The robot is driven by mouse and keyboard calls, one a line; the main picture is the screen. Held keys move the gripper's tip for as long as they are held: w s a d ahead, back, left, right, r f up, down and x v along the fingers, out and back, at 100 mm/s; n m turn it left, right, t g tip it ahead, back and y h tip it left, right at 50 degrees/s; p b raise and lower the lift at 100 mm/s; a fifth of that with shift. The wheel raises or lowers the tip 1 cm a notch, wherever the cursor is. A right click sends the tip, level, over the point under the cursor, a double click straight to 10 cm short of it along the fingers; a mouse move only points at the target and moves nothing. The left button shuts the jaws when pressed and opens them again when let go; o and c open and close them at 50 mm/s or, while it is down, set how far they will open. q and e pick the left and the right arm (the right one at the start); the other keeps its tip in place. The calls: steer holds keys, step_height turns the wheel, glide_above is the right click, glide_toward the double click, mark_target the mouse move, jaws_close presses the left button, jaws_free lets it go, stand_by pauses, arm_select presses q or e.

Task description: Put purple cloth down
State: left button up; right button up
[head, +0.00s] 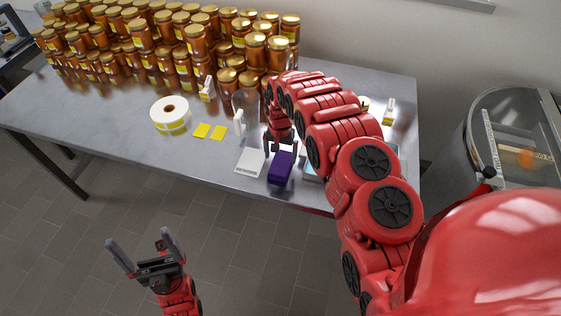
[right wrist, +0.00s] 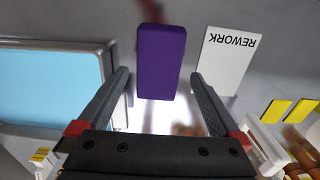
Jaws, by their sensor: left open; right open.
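The purple cloth (head: 281,168), a folded block shape, lies on the grey table (head: 110,118) near its front edge. In the right wrist view the purple cloth (right wrist: 161,62) shows between and beyond my fingertips. My right gripper (head: 280,148) is open just behind the cloth in the head view, its fingers pointing at it, and I see no finger closed on it. It also shows in the right wrist view (right wrist: 160,92). My left gripper (head: 142,250) is open and empty, over the floor in front of the table.
A white REWORK card (head: 249,162) lies left of the cloth. A blue-topped tray (right wrist: 50,85) lies on its other side. A label roll (head: 170,114), yellow labels (head: 210,131) and many honey jars (head: 190,50) stand behind. A steel tank (head: 520,130) is at right.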

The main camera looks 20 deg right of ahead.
mark_target(281, 163)
step_height(281, 163, up, 4)
steer(key=shift+w+f+b, duration=0.1)
steer(key=shift+f+b, duration=0.05)
steer(key=shift+b, duration=0.6)
step_height(281, 163, up, 4)
steer(key=shift+f+p, duration=0.1)
steer(key=shift+p, duration=0.9)
